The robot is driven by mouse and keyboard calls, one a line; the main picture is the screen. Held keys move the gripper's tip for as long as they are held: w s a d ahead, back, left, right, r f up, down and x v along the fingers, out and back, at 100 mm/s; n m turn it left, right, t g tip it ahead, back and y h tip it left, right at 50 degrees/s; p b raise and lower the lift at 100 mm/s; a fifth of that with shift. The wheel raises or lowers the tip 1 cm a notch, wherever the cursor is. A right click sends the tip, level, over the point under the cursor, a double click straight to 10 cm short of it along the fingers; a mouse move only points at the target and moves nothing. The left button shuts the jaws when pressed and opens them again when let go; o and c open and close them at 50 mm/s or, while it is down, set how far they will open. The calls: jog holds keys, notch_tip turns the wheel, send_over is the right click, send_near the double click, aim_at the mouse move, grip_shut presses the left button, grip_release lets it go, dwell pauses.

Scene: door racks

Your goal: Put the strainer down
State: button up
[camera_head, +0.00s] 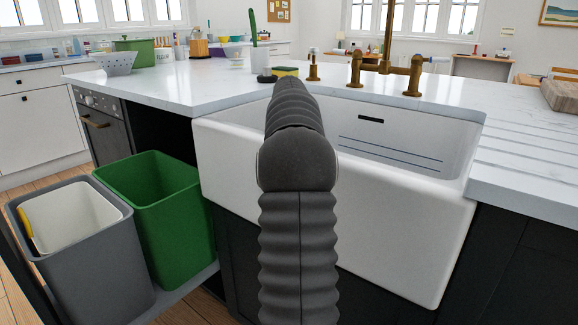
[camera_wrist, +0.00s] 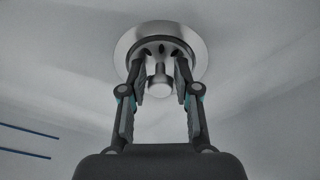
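The strainer (camera_wrist: 195,37) is a round metal disc with a wide bright rim, dark slots and a central knob. In the wrist view it sits in the floor of the white sink. My gripper (camera_wrist: 159,68) is open, with one finger on each side of the knob and a small gap showing on both sides. The fingertips are close over the strainer's slotted middle. In the head view the white sink (camera_head: 400,215) stands in front of me. My arm reaches into it and hides the strainer and gripper there.
A brass faucet (camera_head: 385,70) stands behind the sink. A sponge (camera_head: 285,72) lies at its back left rim. A green bin (camera_head: 165,215) and a grey bin (camera_head: 95,265) stand at left. A white colander (camera_head: 117,63) is on the left counter.

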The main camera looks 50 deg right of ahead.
jog(key=shift+o, duration=0.7)
notch_tip(320, 180, up, 12)
jog(key=s+a+p, duration=0.1)
jog(key=p, duration=0.1)
jog(key=shift+p, duration=0.4)
jog(key=shift+a+r, duration=0.1)
